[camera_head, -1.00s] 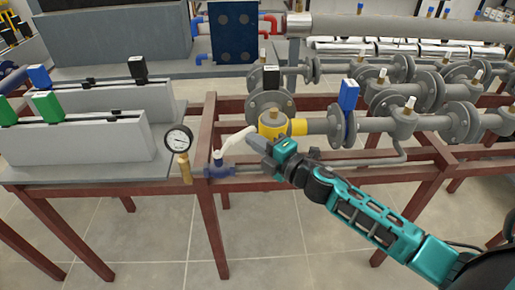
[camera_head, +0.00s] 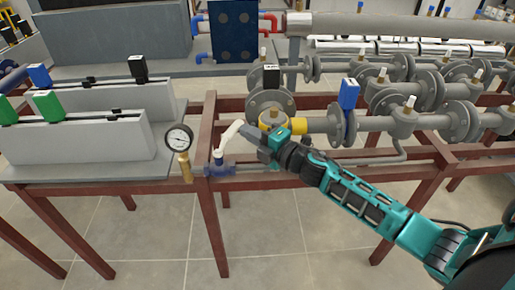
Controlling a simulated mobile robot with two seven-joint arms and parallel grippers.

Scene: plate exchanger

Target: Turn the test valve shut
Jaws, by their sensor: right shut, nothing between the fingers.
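The test valve is a small blue valve body (camera_head: 219,169) on a thin grey pipe, just right of the pressure gauge. Its white lever handle (camera_head: 231,134) slants up and to the right from the body. My right gripper (camera_head: 250,133) is shut with nothing in it. Its fingertips are at the upper right end of the white lever; I cannot tell whether they touch it. My left gripper is not in view.
A round pressure gauge (camera_head: 179,138) on a brass stem stands close left of the valve. A yellow fitting (camera_head: 298,126) and grey flanged pipes (camera_head: 378,124) lie behind and right of my gripper. A red-brown frame (camera_head: 209,215) carries the pipework. The floor in front is clear.

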